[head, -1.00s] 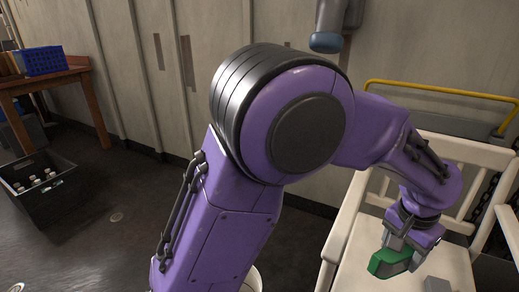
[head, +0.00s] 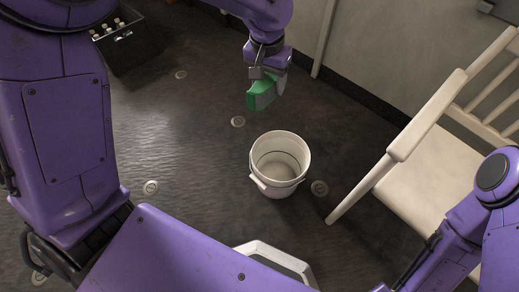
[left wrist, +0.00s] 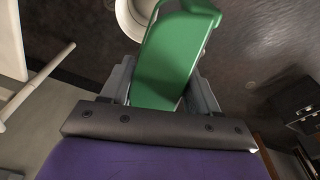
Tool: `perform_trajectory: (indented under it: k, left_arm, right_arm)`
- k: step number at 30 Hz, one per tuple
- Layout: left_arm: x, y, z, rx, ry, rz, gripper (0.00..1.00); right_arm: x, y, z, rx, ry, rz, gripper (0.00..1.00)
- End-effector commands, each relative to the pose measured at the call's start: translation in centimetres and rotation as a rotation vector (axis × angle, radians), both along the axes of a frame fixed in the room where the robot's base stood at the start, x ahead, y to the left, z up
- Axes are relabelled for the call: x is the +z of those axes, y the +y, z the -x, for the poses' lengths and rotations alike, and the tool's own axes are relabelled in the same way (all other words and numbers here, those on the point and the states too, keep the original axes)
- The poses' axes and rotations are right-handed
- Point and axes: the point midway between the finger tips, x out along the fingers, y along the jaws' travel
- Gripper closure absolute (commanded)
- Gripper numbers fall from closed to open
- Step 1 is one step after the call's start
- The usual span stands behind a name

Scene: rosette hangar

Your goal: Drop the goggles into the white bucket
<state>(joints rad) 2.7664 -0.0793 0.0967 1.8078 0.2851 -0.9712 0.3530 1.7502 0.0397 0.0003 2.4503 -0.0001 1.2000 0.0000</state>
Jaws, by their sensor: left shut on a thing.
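The green goggles (head: 260,95) hang in my left gripper (head: 267,78), which is shut on them above the floor. In the head view they appear just above and slightly left of the white bucket (head: 277,187). The bucket stands upright on the dark floor, and its visible inside looks empty. In the left wrist view the goggles (left wrist: 168,62) fill the space between the fingers, and part of the bucket (left wrist: 126,22) shows behind their upper end. My right arm shows at the lower right, but its gripper is out of view.
A white slatted chair (head: 415,190) stands right of the bucket, with one arm reaching toward it. A black crate (head: 133,52) with bottles sits at the upper left. The wall runs behind. Floor left of the bucket is clear.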

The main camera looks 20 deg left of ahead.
Motion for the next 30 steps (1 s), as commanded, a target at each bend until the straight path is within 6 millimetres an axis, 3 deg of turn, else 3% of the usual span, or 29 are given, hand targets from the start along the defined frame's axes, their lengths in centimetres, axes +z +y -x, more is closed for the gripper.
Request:
perform_trajectory:
  k: [1, 9, 12, 15, 19, 25, 30]
  left_arm:
    - [-3.4, -0.2, -0.9, -0.005, 0.009, -0.002, 0.71]
    - [-21.5, -1.4, -6.4, -0.042, 0.009, -0.009, 0.71]
    - [-27.5, -1.9, -7.2, -0.057, 0.006, -0.007, 0.71]
    - [-32.2, -2.3, -7.5, -0.068, 0.004, -0.002, 0.71]
    - [-35.4, -2.7, -7.5, -0.076, 0.001, 0.003, 0.71]
    - [-37.0, -2.8, -7.4, -0.078, 0.0, 0.004, 0.71]
    - [-39.3, -2.8, -7.4, -0.078, 0.001, 0.004, 0.71]
  right_arm:
    - [-1.6, 0.0, 0.0, 0.0, 0.0, 0.001, 0.57]
    - [-6.8, 0.0, 0.0, 0.0, 0.0, 0.001, 0.57]
    - [-8.3, 0.0, 0.0, 0.0, 0.0, 0.001, 0.57]
    - [-9.2, 0.0, 0.0, 0.0, 0.0, 0.001, 0.57]
    - [-9.8, 0.0, 0.0, 0.0, 0.0, 0.001, 0.57]
    - [-10.6, 0.0, 0.0, -0.001, 0.0, 0.0, 0.57]
    - [-12.8, 0.1, 0.1, -0.002, 0.002, -0.002, 0.57]
